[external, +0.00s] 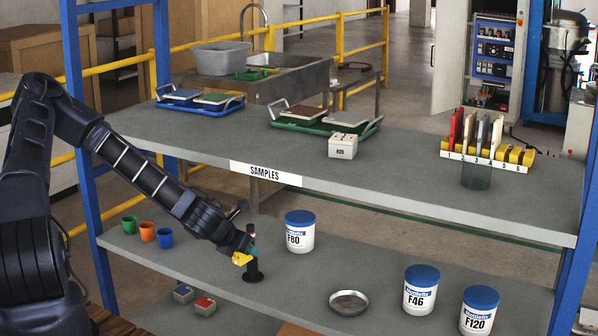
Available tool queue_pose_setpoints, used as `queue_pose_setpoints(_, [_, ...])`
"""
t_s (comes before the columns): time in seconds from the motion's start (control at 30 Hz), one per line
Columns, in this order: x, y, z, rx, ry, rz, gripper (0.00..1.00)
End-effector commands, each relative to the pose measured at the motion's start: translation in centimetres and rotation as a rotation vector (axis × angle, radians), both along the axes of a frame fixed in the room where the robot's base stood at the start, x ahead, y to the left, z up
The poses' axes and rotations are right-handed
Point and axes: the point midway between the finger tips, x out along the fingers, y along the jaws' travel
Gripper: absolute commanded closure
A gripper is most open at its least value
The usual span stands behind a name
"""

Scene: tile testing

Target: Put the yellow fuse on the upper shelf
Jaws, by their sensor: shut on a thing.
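My gripper (241,250) reaches low over the lower shelf (340,270), at the left of its middle. It is shut on a small yellow piece, the yellow fuse (242,259), right beside a black upright post on a round foot (253,275). I cannot tell whether the fuse touches the post. A small reddish bit shows at the post's top (251,227). The upper shelf (400,170), grey with a "SAMPLES" label (265,174) on its front edge, is above and behind my gripper.
On the upper shelf are a blue tray (228,108), a green tray (300,127), a white block (343,146) and a yellow numbered rack (515,157). White tubs (300,238), a metal dish (349,303) and small cups (147,231) stand on the lower shelf. The upper shelf's front middle is clear.

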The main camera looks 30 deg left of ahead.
Motion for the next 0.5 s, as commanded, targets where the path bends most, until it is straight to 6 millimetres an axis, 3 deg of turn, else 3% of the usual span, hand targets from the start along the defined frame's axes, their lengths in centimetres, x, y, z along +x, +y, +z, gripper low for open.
queue_pose_setpoints(0.5, [0.6,1.3,0.8,0.004,-0.004,-0.300,0.97])
